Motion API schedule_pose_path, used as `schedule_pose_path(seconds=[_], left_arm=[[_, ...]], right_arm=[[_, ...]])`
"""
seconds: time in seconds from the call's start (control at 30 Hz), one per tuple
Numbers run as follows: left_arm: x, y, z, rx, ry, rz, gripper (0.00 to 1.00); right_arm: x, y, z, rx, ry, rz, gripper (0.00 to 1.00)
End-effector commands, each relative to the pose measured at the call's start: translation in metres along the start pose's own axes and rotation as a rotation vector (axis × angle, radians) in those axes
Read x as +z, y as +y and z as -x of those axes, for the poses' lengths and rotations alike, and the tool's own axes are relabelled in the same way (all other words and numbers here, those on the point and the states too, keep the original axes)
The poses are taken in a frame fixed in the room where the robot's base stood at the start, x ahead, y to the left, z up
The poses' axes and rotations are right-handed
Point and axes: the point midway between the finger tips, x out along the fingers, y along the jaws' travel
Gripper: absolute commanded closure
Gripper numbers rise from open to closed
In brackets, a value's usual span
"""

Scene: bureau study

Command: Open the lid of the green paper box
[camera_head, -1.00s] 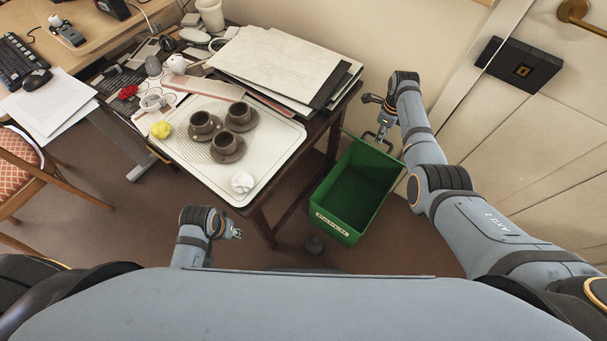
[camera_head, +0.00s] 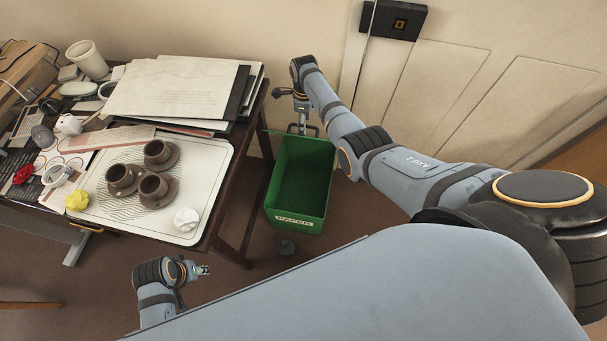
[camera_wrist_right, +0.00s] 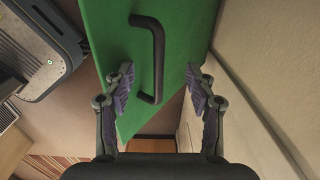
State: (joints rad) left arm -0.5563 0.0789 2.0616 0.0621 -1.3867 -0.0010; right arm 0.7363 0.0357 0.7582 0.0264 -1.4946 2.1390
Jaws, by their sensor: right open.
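The green paper box (camera_head: 303,182) stands on the floor right of the desk, with a pale label on its front. I see into its dark interior from above, so its top is open. In the right wrist view a green panel (camera_wrist_right: 108,40) carries a black bar handle (camera_wrist_right: 157,55). I cannot tell for sure that this panel is the lid. My right gripper (camera_wrist_right: 160,85) is open, with its fingers either side of the handle's near end; it also shows at the box's back edge (camera_head: 302,112). My left gripper (camera_head: 205,270) is low, left of the box; its jaws are too small to judge.
The desk holds a white tray (camera_head: 215,160) with brown cups (camera_head: 158,190), crumpled paper balls (camera_head: 187,219) and a stack of large folders (camera_head: 175,88). The desk's right edge is close to the box.

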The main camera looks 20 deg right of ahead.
Motion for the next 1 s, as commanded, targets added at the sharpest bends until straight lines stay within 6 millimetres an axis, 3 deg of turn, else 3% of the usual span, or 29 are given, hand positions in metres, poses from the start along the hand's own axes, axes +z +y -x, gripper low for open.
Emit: schedule_pose_path(seconds=[0.8,1.0], left_arm=[[-0.011,-0.001,0.094,0.0,0.0,0.0,0.6],[-0.011,-0.001,0.093,0.0,0.0,0.0,0.6]], right_arm=[[0.0,0.019,0.062,0.001,0.0,0.001,0.43],[0.0,0.02,0.059,0.001,0.0,0.0,0.43]])
